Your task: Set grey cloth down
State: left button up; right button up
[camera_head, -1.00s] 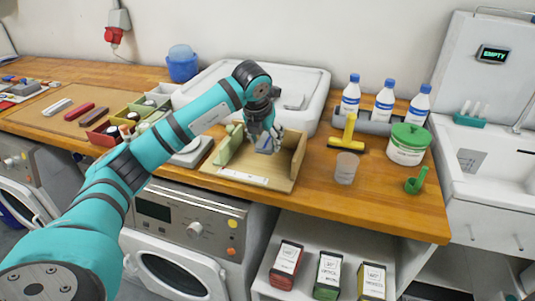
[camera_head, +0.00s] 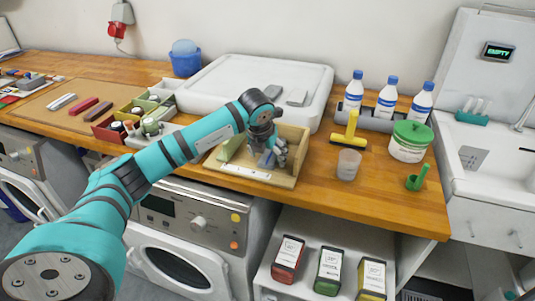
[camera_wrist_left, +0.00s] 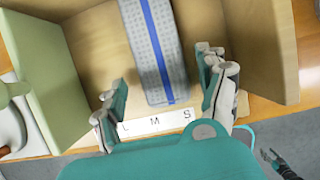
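The grey cloth (camera_wrist_left: 150,50) with a blue stripe lies on the floor of a light wooden compartment box (camera_wrist_left: 262,60). In the head view the box (camera_head: 292,181) stands at the counter's front, and the cloth is mostly hidden by my gripper. My left gripper (camera_wrist_left: 163,98) is open, its fingers on either side of the cloth's near end, with a visible gap on both sides. In the head view this gripper (camera_head: 272,158) is low inside the box. A label strip (camera_wrist_left: 157,123) reading L, M, S runs along the box's front. A small dark shape in the wrist view may be my right gripper (camera_wrist_left: 277,160).
A green divider (camera_wrist_left: 45,80) stands left of the cloth. Right of the box are a clear cup (camera_head: 348,164), a yellow-handled squeegee (camera_head: 350,130) and a green-lidded tub (camera_head: 408,146).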

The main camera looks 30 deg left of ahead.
pick_arm(q)
jog(key=b+v, duration=0.1)
jog(key=v, duration=1.1)
jog(key=shift+s, duration=0.15)
